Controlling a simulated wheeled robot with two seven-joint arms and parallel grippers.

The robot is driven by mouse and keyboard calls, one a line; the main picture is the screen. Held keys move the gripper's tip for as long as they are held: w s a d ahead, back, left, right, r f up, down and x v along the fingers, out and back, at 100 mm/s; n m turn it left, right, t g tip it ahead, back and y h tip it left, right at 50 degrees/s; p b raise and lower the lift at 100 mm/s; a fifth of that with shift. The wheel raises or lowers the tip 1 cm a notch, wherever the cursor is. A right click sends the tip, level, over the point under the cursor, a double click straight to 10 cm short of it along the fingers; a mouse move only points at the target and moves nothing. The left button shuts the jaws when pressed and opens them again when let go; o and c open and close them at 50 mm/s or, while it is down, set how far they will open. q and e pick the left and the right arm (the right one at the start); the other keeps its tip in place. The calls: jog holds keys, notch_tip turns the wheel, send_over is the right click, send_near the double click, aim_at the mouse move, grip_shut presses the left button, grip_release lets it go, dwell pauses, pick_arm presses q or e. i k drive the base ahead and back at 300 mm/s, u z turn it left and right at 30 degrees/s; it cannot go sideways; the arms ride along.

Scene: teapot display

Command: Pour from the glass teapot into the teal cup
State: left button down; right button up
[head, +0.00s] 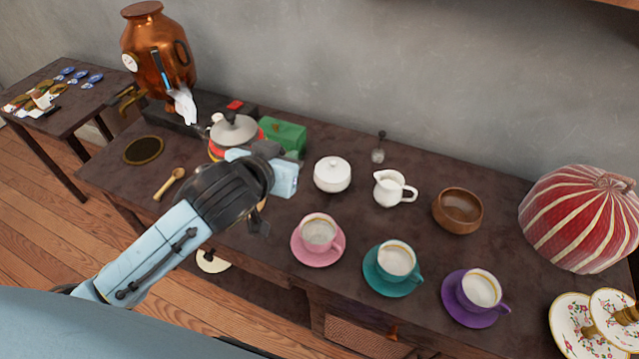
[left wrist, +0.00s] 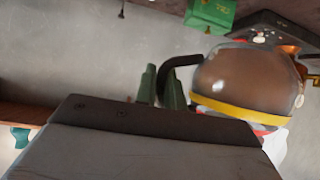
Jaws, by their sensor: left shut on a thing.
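The glass teapot (head: 233,130) stands roughly upright at the back left of the table, its grey lid showing; my arm partly covers it. In the left wrist view the teapot (left wrist: 245,82) shows brown contents, a yellow band and a dark curved handle (left wrist: 178,62). My left gripper (head: 266,168) is beside the teapot, its green fingers (left wrist: 162,88) shut on the handle. I cannot tell whether the teapot's base touches the table. The teal cup (head: 397,259) sits upright on its teal saucer (head: 375,283), right of and nearer than the teapot. My right gripper is not in view.
A pink cup (head: 319,233) and a purple cup (head: 480,288) flank the teal one. Behind them stand a white sugar bowl (head: 332,176), a creamer (head: 392,189) and a wooden bowl (head: 458,211). A green box (head: 285,134) and copper urn (head: 160,55) are near the teapot.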

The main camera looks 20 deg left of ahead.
aim_at(395, 261)
jog(key=u, duration=1.65)
jog(key=k, duration=0.75)
jog(key=z, duration=1.65)
